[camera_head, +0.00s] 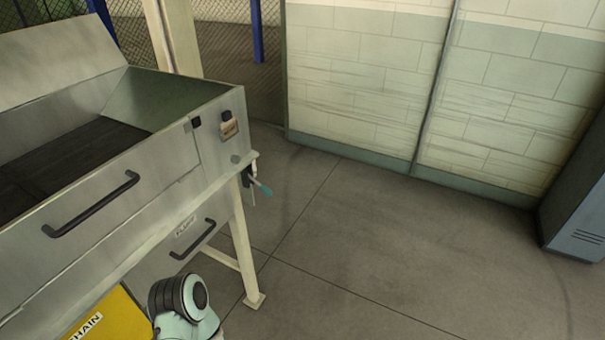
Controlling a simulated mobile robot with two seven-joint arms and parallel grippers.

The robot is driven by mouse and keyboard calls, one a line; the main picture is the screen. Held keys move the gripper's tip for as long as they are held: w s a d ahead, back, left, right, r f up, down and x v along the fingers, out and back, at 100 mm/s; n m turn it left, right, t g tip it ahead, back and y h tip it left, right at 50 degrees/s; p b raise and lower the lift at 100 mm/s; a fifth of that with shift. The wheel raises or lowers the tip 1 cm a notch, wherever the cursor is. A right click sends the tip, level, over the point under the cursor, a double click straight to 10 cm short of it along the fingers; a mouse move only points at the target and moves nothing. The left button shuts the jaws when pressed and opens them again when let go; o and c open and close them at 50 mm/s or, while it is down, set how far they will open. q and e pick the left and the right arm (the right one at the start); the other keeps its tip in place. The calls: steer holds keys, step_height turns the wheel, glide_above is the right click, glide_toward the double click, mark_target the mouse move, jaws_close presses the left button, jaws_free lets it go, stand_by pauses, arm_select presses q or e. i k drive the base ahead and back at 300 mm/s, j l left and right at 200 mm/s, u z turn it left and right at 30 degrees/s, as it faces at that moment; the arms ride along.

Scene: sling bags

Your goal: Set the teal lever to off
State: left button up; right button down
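The teal lever (264,188) is on the right end of a grey metal machine (190,180), just below its top frame rail. Its teal handle points out to the right and slightly down from a dark mount (248,177). It is small in the view, and its setting cannot be read from here. A pale, rounded arm link of mine with a dark cap shows at the bottom, below and left of the lever and apart from it. Neither gripper is in view.
The machine has two dark bar handles (90,205) and a cream leg (245,240). A yellow panel marked CHAIN (108,318) is at the bottom left. A grey cabinet (578,205) stands at the right by a block wall (370,80). The floor (400,250) between is clear.

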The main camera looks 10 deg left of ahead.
mark_target(263, 188)
steer(key=i+l, duration=0.1)
steer(key=i, duration=0.7)
steer(key=i+l+u, duration=0.1)
steer(key=i, duration=0.65)
steer(key=i+u, duration=0.3)
steer(key=u, duration=0.15)
steer(key=i+l+u, duration=0.2)
steer(key=u, duration=0.25)
steer(key=i+l+u, duration=0.25)
steer(key=u, duration=0.15)
steer(key=i+l+u, duration=0.15)
steer(key=u, duration=0.3)
steer(key=i+l+u, duration=0.2)
steer(key=u, duration=0.25)
steer(key=i+l+u, duration=0.1)
steer(key=l+u, duration=0.15)
steer(key=u, duration=0.15)
steer(key=i+l+u, duration=0.2)
steer(key=l+u, duration=0.25)
steer(key=i+l, duration=0.05)
